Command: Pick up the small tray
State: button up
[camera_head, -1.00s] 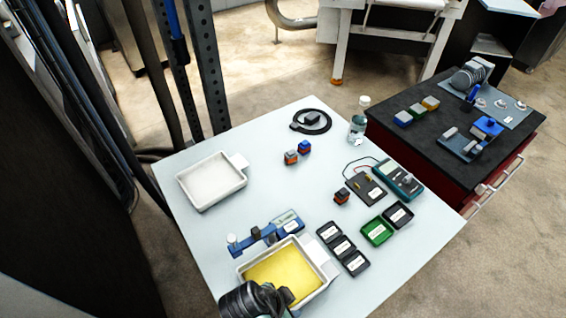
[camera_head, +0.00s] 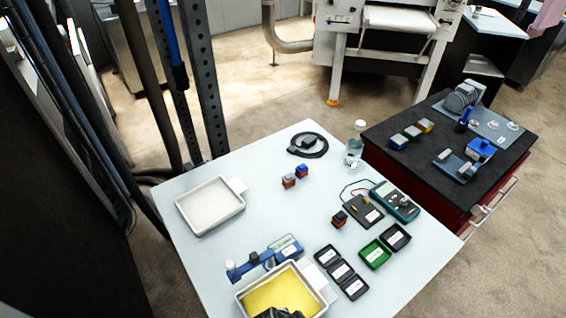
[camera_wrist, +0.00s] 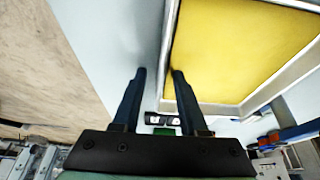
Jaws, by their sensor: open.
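A white tray with a yellow sheet or filling (camera_head: 318,292) stands at the front of the light table. Another white tray (camera_head: 240,205), empty with a pale floor, stands at the table's left. My gripper (camera_wrist: 158,73) is open in the wrist view, its two dark fingers pointing toward the yellow tray's edge. The yellow tray's pale side wall (camera_wrist: 168,45) runs between the fingertips in that picture, the right finger overlapping the yellow area. I cannot tell how far the fingers are above the wall. In the head view only a dark part of my arm shows at the bottom edge.
A blue scale-like device (camera_head: 262,262) sits just behind the yellow tray. Black boxes (camera_head: 341,272) and a green box (camera_head: 375,254) lie to its right. A multimeter (camera_head: 395,201), small blocks (camera_head: 289,181) and a bottle (camera_head: 353,153) are farther back. The table's middle is clear.

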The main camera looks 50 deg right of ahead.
jog(key=shift+f, duration=0.15)
grip_shut()
dwell(1.4)
